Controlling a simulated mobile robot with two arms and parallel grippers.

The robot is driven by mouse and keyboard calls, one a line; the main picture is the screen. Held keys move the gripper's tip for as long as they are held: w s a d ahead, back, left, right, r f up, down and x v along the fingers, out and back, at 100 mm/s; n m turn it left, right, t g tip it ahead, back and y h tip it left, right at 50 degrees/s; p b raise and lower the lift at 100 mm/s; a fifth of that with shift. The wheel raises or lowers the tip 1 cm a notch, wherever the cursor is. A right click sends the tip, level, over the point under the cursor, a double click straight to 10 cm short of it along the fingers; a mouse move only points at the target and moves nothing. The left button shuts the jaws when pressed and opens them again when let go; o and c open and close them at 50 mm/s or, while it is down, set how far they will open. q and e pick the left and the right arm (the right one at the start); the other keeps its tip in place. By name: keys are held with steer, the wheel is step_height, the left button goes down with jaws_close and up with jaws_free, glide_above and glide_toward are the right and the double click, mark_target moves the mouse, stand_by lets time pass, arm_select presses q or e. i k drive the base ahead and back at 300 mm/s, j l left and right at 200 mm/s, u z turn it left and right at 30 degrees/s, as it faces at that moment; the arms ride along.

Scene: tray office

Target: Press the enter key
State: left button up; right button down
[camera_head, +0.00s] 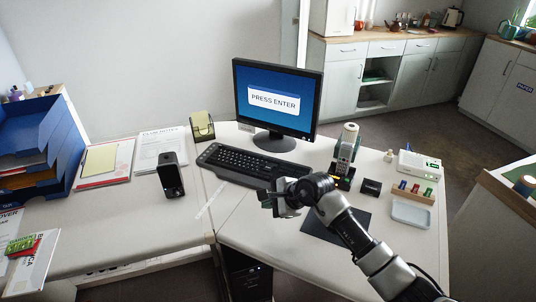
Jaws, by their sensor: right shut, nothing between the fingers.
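The black keyboard (240,163) lies on the white desk in front of the monitor (276,104), whose blue screen reads "PRESS ENTER". The enter key is too small to make out at this distance. My right gripper (272,204) is shut and empty. In the picture it shows just below the right part of the keyboard, near the dark mat. My right wrist covers part of the keyboard's right end. I cannot tell how high the fingertips are above the desk. My left gripper is not in view.
A dark mat (322,229) lies under my right arm. A phone (343,169), a rack of colored pieces (412,192), a white router (419,164) and a small tray (411,215) stand to the right. A black speaker (171,176) stands left of the keyboard.

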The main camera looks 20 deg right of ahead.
mark_target(267, 168)
steer(key=i+l, duration=0.2)
steer(key=i, duration=0.25)
steer(key=i+l, duration=0.2)
steer(key=i, duration=0.25)
